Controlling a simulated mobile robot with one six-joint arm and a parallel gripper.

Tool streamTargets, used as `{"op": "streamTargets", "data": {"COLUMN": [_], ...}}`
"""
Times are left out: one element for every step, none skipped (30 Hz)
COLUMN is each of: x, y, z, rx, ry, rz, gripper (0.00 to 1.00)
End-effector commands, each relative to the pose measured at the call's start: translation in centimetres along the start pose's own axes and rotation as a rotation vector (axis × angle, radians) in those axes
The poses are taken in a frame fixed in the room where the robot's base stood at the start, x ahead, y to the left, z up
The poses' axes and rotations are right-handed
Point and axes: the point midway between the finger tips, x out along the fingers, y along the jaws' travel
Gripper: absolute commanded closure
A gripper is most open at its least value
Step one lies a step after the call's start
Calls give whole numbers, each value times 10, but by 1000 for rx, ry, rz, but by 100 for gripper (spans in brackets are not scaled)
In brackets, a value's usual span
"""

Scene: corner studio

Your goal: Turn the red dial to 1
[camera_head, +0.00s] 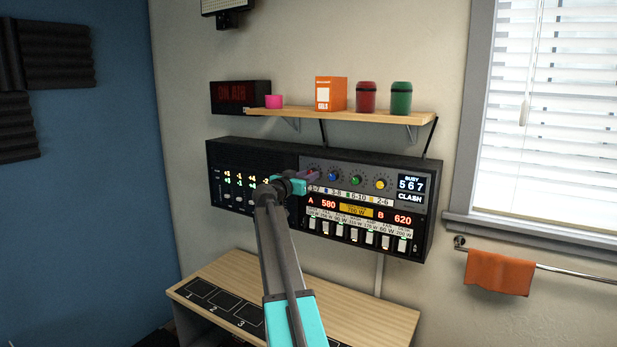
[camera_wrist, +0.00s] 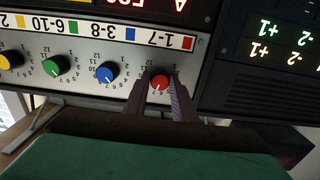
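The red dial (camera_wrist: 159,82) is at the right end of a row of dials in the wrist view, where the panel appears upside down. A short pale mark shows on its lower part, near the printed 7; I cannot read the exact setting. My gripper (camera_wrist: 160,88) has one finger on each side of the red dial, close to its edges. I cannot tell whether the fingers touch it. In the head view my gripper (camera_head: 307,174) is at the panel's left end of the dial row and mostly hides the red dial.
Blue (camera_wrist: 107,72), green (camera_wrist: 56,66) and yellow (camera_wrist: 11,58) dials sit beside it. The dial panel (camera_head: 400,215) has switches below. A wooden shelf (camera_head: 385,116) with a box and canisters is above; a wooden bench (camera_head: 370,318) is below.

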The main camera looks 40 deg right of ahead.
Motion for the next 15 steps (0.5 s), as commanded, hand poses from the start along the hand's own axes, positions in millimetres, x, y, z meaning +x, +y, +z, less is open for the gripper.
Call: {"op": "streamTargets", "data": {"x": [0,0,0,0,0,0,0,0,0,0,0,0,0,0,0], "y": [0,0,0,0,0,0,0,0,0,0,0,0,0,0,0], "z": [0,0,0,0,0,0,0,0,1,1,1,1,1,2,2], "rx": [0,0,-1,-2,-4,-7,-10,-14,-19,-25,-32,-43,-51,-62,-77], "ry": [0,0,0,0,0,0,0,0,1,1,1,1,1,1,1], "rz": [0,0,0,0,0,0,0,0,0,0,0,0,0,0,0], "gripper": [98,98,98,98,98,98,98,98,98,98,98,98,98,98,98]}}
